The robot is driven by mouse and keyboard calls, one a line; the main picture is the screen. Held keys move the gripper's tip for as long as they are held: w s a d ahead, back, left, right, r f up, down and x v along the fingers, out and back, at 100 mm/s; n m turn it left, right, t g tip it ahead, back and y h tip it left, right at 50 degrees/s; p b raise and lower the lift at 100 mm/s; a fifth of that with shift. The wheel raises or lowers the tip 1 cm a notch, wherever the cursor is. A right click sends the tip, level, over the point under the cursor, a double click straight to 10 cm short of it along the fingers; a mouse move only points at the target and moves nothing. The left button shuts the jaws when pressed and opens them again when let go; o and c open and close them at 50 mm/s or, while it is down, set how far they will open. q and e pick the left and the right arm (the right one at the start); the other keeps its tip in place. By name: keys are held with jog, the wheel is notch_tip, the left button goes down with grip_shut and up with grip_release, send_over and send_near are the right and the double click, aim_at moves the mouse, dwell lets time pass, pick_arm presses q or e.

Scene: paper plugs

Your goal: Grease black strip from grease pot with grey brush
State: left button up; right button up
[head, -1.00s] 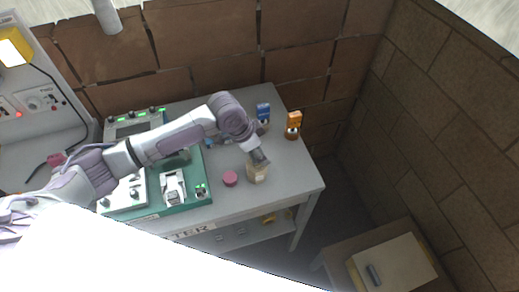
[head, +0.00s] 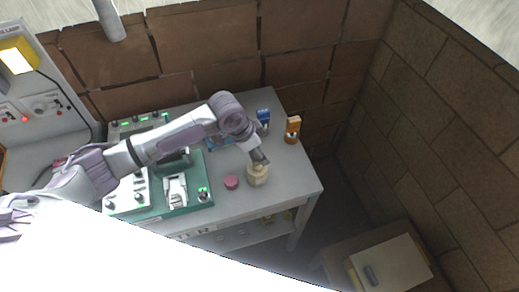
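My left gripper (head: 259,158) is at the end of the lilac and white arm that reaches over the table from the left. It points down at a beige pot (head: 257,176), probably the grease pot, and overlaps its rim. I cannot tell whether it touches the pot, or whether its fingers are open or shut. A round pink lid-like piece (head: 231,181) lies just left of the pot. I cannot make out the grey brush or the black strip. My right gripper is not in view.
A green board (head: 178,211) with a white clamp-like fixture (head: 175,189) lies left of the pink piece. Blue (head: 263,115) and orange (head: 292,130) items stand at the table's back right. The grey table's (head: 290,178) right end is clear. A lamp panel stands at far left.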

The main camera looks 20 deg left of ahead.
pick_arm(q)
notch_tip(320, 180, up, 2)
jog(key=shift+p, duration=0.55)
jog(key=shift+r, duration=1.1)
